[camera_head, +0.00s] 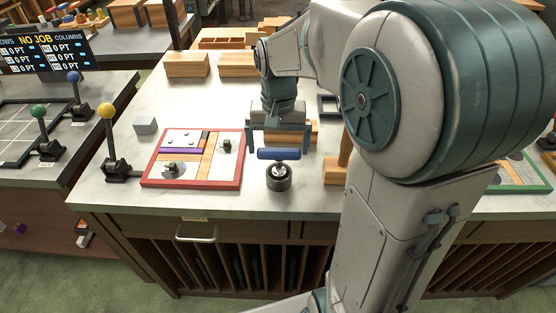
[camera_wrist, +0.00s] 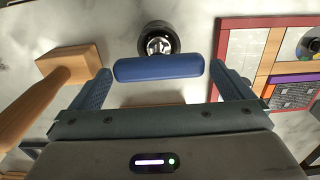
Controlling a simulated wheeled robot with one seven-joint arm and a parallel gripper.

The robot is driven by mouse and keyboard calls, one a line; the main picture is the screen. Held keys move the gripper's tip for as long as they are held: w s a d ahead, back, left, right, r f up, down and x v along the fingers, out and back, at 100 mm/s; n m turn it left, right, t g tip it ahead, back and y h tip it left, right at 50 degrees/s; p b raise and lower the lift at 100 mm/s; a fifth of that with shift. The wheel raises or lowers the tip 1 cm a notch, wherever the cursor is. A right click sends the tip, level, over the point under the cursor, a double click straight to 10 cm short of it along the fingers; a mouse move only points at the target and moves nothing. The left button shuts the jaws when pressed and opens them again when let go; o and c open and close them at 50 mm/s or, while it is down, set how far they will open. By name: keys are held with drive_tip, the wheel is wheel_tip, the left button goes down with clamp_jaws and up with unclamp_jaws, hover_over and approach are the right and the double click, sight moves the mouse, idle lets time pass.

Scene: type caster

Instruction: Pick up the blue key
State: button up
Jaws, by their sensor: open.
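The blue key (camera_head: 279,154) shows as a rounded blue bar lying level above a dark round base (camera_head: 278,184) near the table's front edge. In the wrist view the blue key (camera_wrist: 158,68) lies crosswise between my finger tips, with the dark round base (camera_wrist: 160,42) just beyond it. My gripper (camera_head: 279,142) points down right behind the key in the head view. It is open in the wrist view (camera_wrist: 160,80), one finger near each end of the bar. Narrow gaps seem to separate the bar's ends from the fingers. The key's shaft is hidden.
A red-framed board (camera_head: 147,182) with coloured blocks lies left of the base. A wooden piece with an upright handle (camera_head: 336,172) stands close on the right. A yellow-knobbed lever (camera_head: 107,112) and a grey block (camera_head: 145,125) are farther left. Wooden blocks (camera_head: 186,66) lie behind.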

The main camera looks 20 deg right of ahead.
sight(279, 159)
wheel_tip(279, 159, down, 5)
drive_tip(key=shift+f, duration=0.15)
drive_tip(key=c, duration=0.7)
